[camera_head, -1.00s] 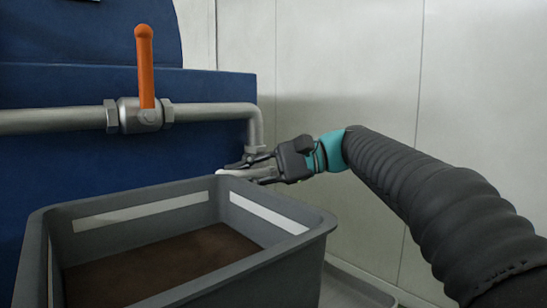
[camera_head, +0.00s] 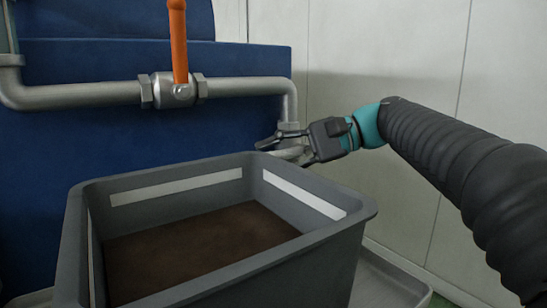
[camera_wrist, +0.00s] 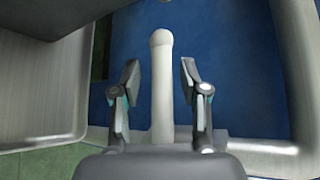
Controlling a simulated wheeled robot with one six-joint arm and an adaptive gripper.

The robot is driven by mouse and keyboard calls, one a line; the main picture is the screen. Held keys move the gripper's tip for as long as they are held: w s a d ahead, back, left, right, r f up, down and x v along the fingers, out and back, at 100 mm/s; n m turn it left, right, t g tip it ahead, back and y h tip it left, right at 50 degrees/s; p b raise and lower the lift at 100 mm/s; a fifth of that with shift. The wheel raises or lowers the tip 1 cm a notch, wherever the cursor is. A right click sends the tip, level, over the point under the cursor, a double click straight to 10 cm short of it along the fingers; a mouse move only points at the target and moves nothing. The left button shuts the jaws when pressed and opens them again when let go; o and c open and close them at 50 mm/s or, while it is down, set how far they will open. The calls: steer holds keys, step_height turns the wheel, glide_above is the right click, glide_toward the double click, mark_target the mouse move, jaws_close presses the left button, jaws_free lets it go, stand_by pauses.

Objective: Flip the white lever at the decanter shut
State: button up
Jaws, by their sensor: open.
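The white lever (camera_wrist: 161,85) stands out in the wrist view as a smooth rounded handle, running up the picture in front of the blue machine. My gripper (camera_wrist: 160,72) is open, with one finger on each side of the lever and a visible gap on both sides. In the head view my gripper (camera_head: 281,150) is at the lower end of the grey pipe, just past the crate's far right corner. A small pale part of the white lever (camera_head: 288,153) shows between the fingers there; the rest is hidden by gripper and crate.
A grey crate (camera_head: 320,239) with dark brown contents stands close in front of the pipe end. An orange lever (camera_head: 179,45) stands upright on a valve in the grey pipe (camera_head: 95,95). The blue machine (camera_head: 130,150) is behind; a pale wall (camera_head: 385,60) is at the right.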

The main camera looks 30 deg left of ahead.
steer(key=shift+d, duration=0.1)
steer(key=v, duration=1.1)
steer(key=shift+w+d+r, duration=0.15)
steer(key=shift+d+r, duration=0.05)
steer(key=shift+d, duration=0.15)
steer(key=s+d+f+t+h+p, duration=0.1)
steer(key=s+d+f+t+h, duration=0.3)
steer(key=d+f, duration=0.5)
steer(key=s+d+f+t+h+p, duration=0.1)
steer(key=s+d+f+t+h, duration=0.3)
steer(key=s+d+f, duration=0.4)
steer(key=s+d+f+m+t+h+p, duration=0.1)
steer(key=s+d+f+t+h, duration=0.3)
steer(key=d+f, duration=0.6)
steer(key=s+d+p, duration=0.1)
steer(key=s+d, duration=0.1)
steer(key=d, duration=0.3)
steer(key=shift+s+d+f+t+h, duration=0.2)
steer(key=shift+d+f+t+h, duration=0.1)
steer(key=shift+f, duration=0.05)
